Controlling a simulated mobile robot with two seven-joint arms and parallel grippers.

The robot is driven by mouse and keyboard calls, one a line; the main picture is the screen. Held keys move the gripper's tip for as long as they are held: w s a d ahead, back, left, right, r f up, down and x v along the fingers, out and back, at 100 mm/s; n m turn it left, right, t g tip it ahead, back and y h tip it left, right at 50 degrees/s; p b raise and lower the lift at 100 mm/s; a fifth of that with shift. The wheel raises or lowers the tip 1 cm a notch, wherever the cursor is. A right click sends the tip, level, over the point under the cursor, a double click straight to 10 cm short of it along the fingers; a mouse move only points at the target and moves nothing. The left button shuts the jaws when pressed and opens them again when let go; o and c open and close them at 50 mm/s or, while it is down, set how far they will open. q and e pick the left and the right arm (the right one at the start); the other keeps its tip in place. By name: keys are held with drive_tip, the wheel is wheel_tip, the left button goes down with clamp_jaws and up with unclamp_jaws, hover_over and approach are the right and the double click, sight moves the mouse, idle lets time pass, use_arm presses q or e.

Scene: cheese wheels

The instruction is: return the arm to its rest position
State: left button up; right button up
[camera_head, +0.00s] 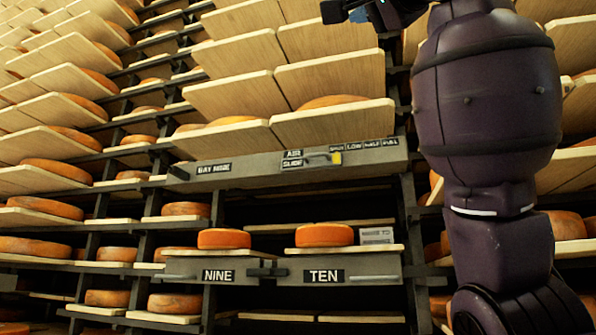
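One dark purple arm of mine rises along the right side and bends over at the top edge. Dark parts of its hand end (362,10), with a pale blue patch, show at the top edge; the fingertips cannot be made out. It is taken as my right arm because it comes in from the right. It hangs in front of the upper shelves, and I see nothing held. My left gripper is not in view.
A grey panel (240,170) with labels and a yellow-tipped lever (336,158) crosses the rack. Below, an orange cheese wheel (224,238) sits above the NINE label and another wheel (324,235) above TEN. Shelves of wheels fill the left.

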drive_tip(key=w+d+f+n+t+h, duration=0.3)
drive_tip(key=w+f+n, duration=0.2)
drive_tip(key=w+f, duration=1.7)
drive_tip(key=w+d+f+g+h, duration=0.1)
drive_tip(key=w+d+f+h, duration=0.1)
drive_tip(key=f, duration=0.9)
drive_tip(key=w+d+f+h, duration=0.1)
drive_tip(key=w+d+f, duration=0.1)
drive_tip(key=f, duration=1)
drive_tip(key=w+d+f+g+h, duration=0.1)
drive_tip(key=w+d+f+h, duration=0.1)
drive_tip(key=f, duration=0.9)
drive_tip(key=s+d+f+m+g+h, duration=0.15)
drive_tip(key=s+f, duration=0.25)
drive_tip(key=f, duration=0.7)
drive_tip(key=s+d+f+g+h, duration=0.1)
drive_tip(key=s+d+f+g, duration=0.2)
drive_tip(key=f, duration=0.8)
drive_tip(key=s+d+f+h, duration=0.2)
drive_tip(key=s+f, duration=0.3)
drive_tip(key=f, duration=0.7)
drive_tip(key=s+d+f+m+g+h, duration=0.1)
drive_tip(key=s+d+f+g, duration=0.1)
drive_tip(key=s+f, duration=0.8)
drive_tip(key=s+d+f+m+g+h, duration=0.1)
drive_tip(key=s+f+g, duration=0.3)
drive_tip(key=s+f, duration=0.6)
drive_tip(key=s+d, duration=0.1)
drive_tip(key=s, duration=0.1)
drive_tip(key=shift+s, duration=0.4)
